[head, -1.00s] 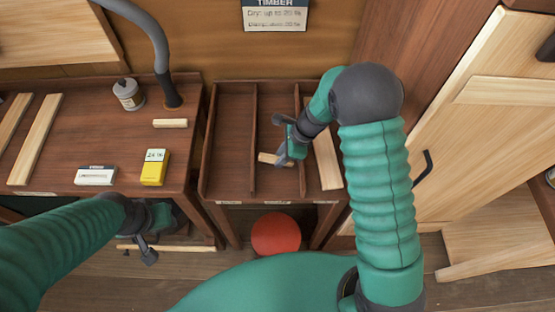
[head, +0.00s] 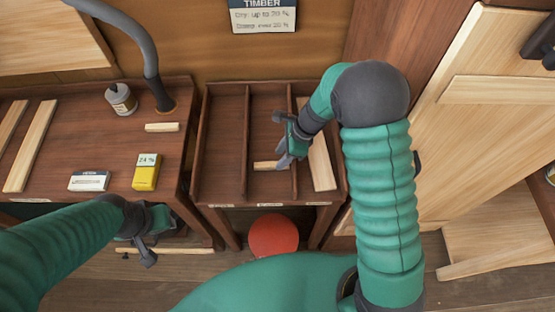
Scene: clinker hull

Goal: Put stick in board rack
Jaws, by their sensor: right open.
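The board rack (head: 222,150) is a brown wooden tray with long compartments split by dividers. A short pale stick (head: 264,165) lies crosswise in its middle compartment, its right end close to my gripper. My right gripper (head: 282,140) is open over the divider between the middle and right compartments. One finger is near the stick's right end; I cannot tell if they touch. A longer pale board (head: 320,158) lies in the right compartment. My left gripper (head: 140,255) hangs low in front of the bench; its jaw opening is unclear.
The bench (head: 95,140) at left holds a yellow meter (head: 146,172), a white labelled box (head: 89,181), a small can (head: 121,99), another short stick (head: 162,127) and long boards (head: 30,146). A red round object (head: 274,236) is below the rack. The left compartment is empty.

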